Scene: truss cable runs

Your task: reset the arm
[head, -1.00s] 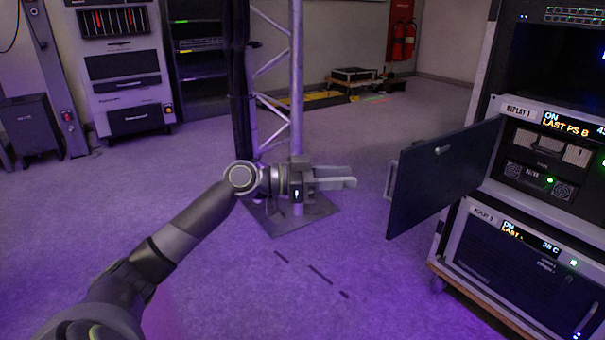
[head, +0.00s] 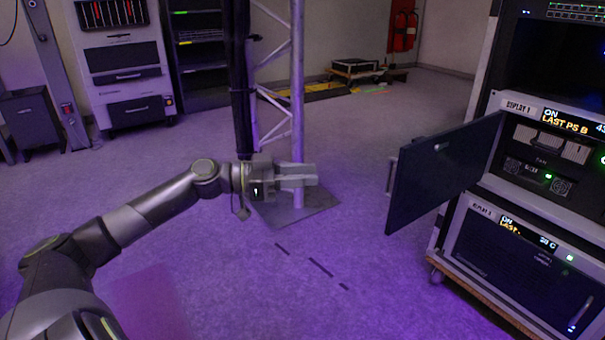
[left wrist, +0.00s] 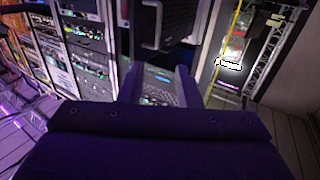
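My left arm comes in from the lower left of the head view. Its gripper (head: 316,176) points to the right, in front of the lower part of the truss (head: 297,85) in the picture. I cannot tell how far apart they are. In the left wrist view the two fingers of the left gripper (left wrist: 158,72) stand apart with a gap between them, and nothing is held. My right gripper is in neither view.
An equipment rack (head: 470,245) stands at the right, its dark door (head: 440,175) swung open toward the middle. A black cable bundle (head: 240,90) runs down the truss, which stands on a floor plate (head: 290,213). Cabinets (head: 120,60) line the back left. Floor in front is clear.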

